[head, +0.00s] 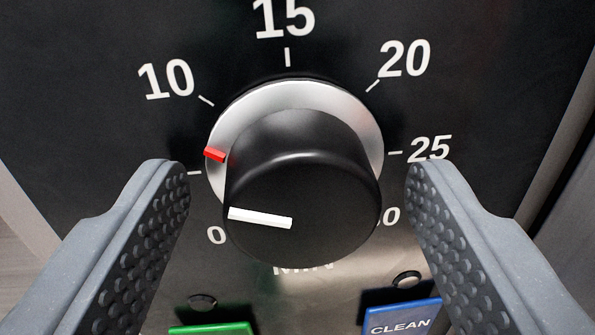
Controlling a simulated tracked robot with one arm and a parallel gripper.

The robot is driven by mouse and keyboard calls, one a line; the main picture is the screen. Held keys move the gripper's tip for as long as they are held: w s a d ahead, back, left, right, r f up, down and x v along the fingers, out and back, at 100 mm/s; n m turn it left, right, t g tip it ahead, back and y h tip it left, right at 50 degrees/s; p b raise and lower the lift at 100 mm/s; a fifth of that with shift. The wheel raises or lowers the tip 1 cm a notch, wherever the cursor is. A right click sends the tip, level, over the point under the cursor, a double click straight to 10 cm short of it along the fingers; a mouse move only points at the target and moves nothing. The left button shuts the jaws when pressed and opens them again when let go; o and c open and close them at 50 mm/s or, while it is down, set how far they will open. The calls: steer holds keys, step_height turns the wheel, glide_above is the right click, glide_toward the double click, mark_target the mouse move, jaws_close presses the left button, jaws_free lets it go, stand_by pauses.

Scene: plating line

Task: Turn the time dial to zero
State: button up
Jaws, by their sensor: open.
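The time dial is a black round knob (305,180) on a silver ring (222,125), set on a black panel. The white line (260,218) on the knob's face points left and slightly up. A red mark (214,154) on the ring's left side sits just above the tick on the left, between that tick and 10. The 0 label (216,236) is at the dial's lower left. My gripper (298,175) is open, one finger on each side of the knob, with a gap on both sides. The left finger hides the number at the left tick.
The scale shows 10, 15, 20 and 25 around the top and right; the label at lower right is partly hidden by the knob. Below are a green button (212,328) and a blue button marked CLEAN (402,315), each near a small round stud. The right finger is close to the blue button in the picture.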

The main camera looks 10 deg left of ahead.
steer(key=c, duration=1)
steer(key=shift+o, duration=0.2)
steer(key=shift+a, duration=0.15)
steer(key=shift+n, duration=0.3)
